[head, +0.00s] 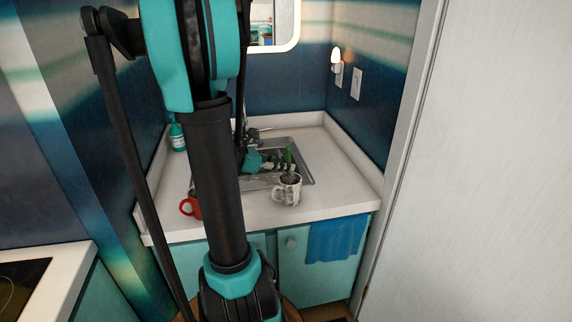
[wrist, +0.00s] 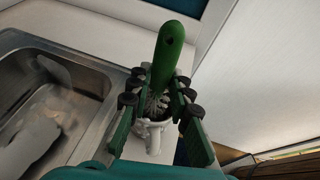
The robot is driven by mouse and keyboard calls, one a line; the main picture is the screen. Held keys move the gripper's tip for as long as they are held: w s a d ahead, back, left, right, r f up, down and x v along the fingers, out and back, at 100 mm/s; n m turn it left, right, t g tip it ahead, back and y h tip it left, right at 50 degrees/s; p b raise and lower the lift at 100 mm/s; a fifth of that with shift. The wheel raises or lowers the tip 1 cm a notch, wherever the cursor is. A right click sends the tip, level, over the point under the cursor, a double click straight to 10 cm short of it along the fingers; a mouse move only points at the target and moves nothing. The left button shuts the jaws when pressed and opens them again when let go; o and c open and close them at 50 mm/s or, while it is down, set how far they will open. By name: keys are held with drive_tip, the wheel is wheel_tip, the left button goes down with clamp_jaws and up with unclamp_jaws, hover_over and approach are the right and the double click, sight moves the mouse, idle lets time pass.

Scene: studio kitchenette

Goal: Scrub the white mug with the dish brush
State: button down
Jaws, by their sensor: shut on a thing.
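The white mug (head: 287,191) stands on the counter at the front right edge of the sink; the wrist view shows its light side and handle (wrist: 152,139) below the fingers. My gripper (wrist: 161,84) is shut on the dish brush, with fingers on both sides of it; in the head view my gripper (head: 280,165) is just above and behind the mug. The dish brush has a green handle (wrist: 169,50) sticking up past the fingers. Its grey bristles (wrist: 157,101) point down at the mug's mouth and seem to be inside it; their tips are hidden.
The metal sink (wrist: 66,70) lies left of the mug in the wrist view. A red mug (head: 189,207) is on the counter at the left, partly behind my arm. A teal bottle (head: 177,137) stands at the back left. A blue towel (head: 335,240) hangs in front. Counter at right is clear.

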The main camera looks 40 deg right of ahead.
drive_tip(key=shift+s, duration=0.25)
drive_tip(key=shift+s+d, duration=0.1)
drive_tip(key=shift+s, duration=0.1)
drive_tip(key=shift+d, duration=0.25)
drive_tip(key=shift+w+d, duration=0.1)
drive_tip(key=shift+w, duration=0.4)
drive_tip(key=shift+a, duration=0.35)
drive_tip(key=shift+s+a, duration=0.15)
drive_tip(key=shift+s, duration=0.3)
drive_tip(key=shift+s+d, duration=0.1)
drive_tip(key=shift+d, duration=0.2)
drive_tip(key=shift+w+d, duration=0.2)
drive_tip(key=shift+w+a, duration=0.1)
drive_tip(key=shift+a, duration=0.05)
drive_tip(key=shift+a, duration=0.1)
